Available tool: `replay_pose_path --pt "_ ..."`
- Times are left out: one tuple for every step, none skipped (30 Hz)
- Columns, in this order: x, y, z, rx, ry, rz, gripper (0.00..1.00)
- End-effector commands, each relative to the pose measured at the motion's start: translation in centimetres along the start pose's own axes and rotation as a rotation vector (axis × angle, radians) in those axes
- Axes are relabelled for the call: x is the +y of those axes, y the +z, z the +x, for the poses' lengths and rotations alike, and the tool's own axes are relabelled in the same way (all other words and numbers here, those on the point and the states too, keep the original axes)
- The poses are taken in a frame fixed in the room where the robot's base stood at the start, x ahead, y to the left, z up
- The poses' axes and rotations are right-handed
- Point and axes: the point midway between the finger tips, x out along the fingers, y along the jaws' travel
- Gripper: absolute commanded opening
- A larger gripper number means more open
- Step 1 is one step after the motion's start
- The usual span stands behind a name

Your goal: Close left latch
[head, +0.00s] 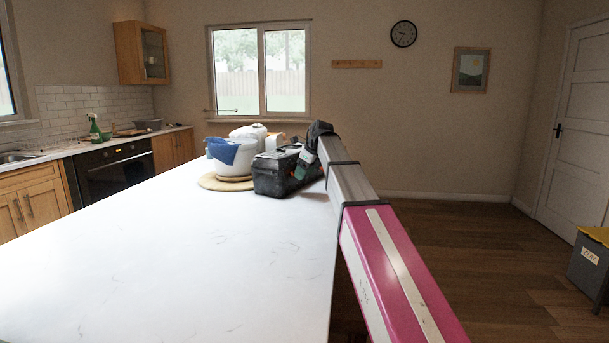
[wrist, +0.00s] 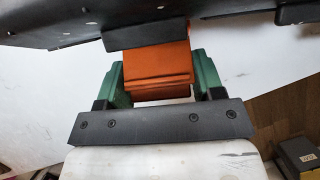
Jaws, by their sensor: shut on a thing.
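A dark toolbox (head: 274,176) stands on the white worktop near its far right end. In the wrist view its dark edge (wrist: 60,22) crosses the top, and an orange latch (wrist: 158,76) sticks out from under a dark tab. My gripper (wrist: 160,68) has a green finger on each side of the latch and is shut on it. In the head view my gripper (head: 304,165) is at the right end of the toolbox, and my arm hides the latch there. I cannot tell whether the latch is fastened.
Left of the toolbox, a white bowl (head: 238,162) with a blue cloth (head: 222,150) stands on a round wooden board (head: 208,182). A white container (head: 250,132) is behind. The near worktop (head: 170,260) is clear. A grey clay bin (head: 588,262) stands at the far right.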

Motion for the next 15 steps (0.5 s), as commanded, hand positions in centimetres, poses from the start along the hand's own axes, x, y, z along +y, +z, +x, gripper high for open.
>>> replay_pose_path --pt "-0.07 0.1 -0.02 0.012 0.0 -0.001 0.38" --pt "-0.06 0.08 -0.04 0.019 0.0 -0.001 0.38" --pt "-0.06 0.09 -0.06 0.025 0.0 -0.001 0.38" --pt "-0.05 0.09 -0.07 0.028 0.0 -0.001 0.38" --pt "-0.04 0.09 -0.08 0.031 0.0 -0.001 0.38" --pt "-0.03 0.09 -0.09 0.034 0.0 -0.001 0.38" --pt "-0.03 0.09 -0.09 0.035 0.0 -0.001 0.38" --pt "-0.02 0.09 -0.09 0.036 0.0 -0.001 0.38" --pt "-0.02 0.08 -0.09 0.037 0.0 -0.001 0.38" --pt "-0.01 0.08 -0.09 0.037 0.0 -0.001 0.38" --pt "-0.01 0.08 -0.09 0.037 0.0 -0.001 0.38" --pt "-0.01 0.08 -0.09 0.037 0.0 -0.001 0.38" --pt "-0.01 0.07 -0.08 0.037 0.0 -0.001 0.38" --pt "-0.01 0.08 -0.08 0.037 0.0 -0.001 0.38" --pt "-0.01 0.08 -0.08 0.037 0.0 -0.001 0.38"
